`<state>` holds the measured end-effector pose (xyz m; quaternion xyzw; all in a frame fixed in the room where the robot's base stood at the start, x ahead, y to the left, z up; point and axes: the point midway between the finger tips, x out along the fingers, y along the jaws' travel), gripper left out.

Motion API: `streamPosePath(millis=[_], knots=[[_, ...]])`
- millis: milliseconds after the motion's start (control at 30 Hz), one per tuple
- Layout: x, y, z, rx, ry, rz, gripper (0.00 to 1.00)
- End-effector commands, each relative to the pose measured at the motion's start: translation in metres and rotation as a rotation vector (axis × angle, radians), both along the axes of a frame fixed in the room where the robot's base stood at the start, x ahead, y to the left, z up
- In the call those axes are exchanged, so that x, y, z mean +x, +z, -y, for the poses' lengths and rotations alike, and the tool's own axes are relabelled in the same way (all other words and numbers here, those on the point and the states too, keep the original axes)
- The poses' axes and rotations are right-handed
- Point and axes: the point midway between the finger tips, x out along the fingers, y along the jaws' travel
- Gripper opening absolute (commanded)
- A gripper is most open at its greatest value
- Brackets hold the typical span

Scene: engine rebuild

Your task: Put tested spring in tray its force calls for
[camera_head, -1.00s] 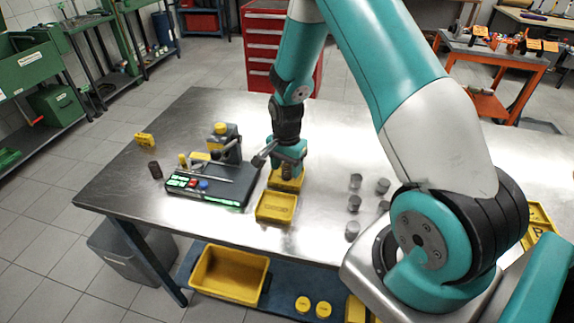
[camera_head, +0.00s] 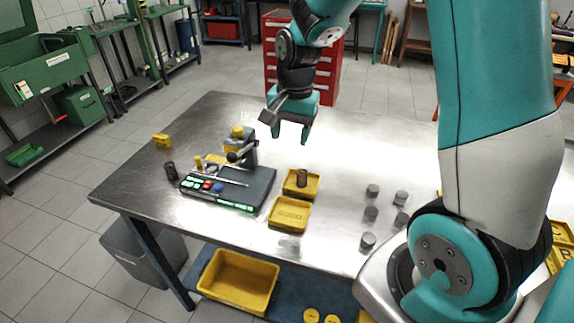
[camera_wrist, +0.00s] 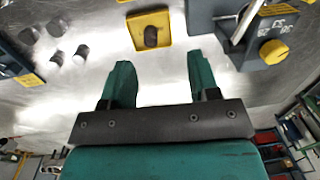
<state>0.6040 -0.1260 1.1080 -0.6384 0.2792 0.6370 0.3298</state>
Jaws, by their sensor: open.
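A dark coil spring (camera_head: 302,178) stands in the far yellow tray (camera_head: 313,190) on the steel table. The spring (camera_wrist: 151,37) and that tray (camera_wrist: 138,44) also show in the wrist view, ahead of the fingers. A second yellow tray (camera_head: 290,215), empty, lies just in front of it. The spring tester (camera_head: 243,187) with its lit display is to the left. Another dark spring or cylinder (camera_head: 170,171) stands at the tester's left. My gripper (camera_head: 290,137) is open and empty, raised above and behind the far tray; its two fingers (camera_wrist: 160,85) are apart.
Several grey cylinders (camera_head: 371,214) stand on the table to the right. A small yellow block (camera_head: 161,140) lies near the left edge. A yellow bin (camera_head: 238,281) is on the lower shelf. A red drawer cabinet (camera_head: 320,75) stands behind the table.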

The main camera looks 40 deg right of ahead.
Motion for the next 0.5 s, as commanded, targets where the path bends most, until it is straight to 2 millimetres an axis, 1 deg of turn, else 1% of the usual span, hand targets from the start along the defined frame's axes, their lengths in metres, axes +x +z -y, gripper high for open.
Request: streamPosePath(millis=[33,67,100,167,200,267,300,400,500], knots=[[-0.015,0.021,-0.029,0.026,0.161,0.034,0.56],[-0.027,0.031,-0.047,0.045,0.273,0.052,0.56],[-0.045,0.044,-0.070,0.070,0.427,0.078,0.56],[-0.075,0.061,-0.100,0.106,0.658,0.118,0.56],[-0.096,0.071,-0.117,0.127,0.803,0.147,0.56],[-0.127,0.081,-0.138,0.155,1.004,0.186,0.56],[-0.145,0.087,-0.148,0.171,1.121,0.211,0.56],[-0.181,0.095,-0.164,0.200,1.341,0.263,0.56],[-0.200,0.098,-0.170,0.215,1.458,0.289,0.56]])
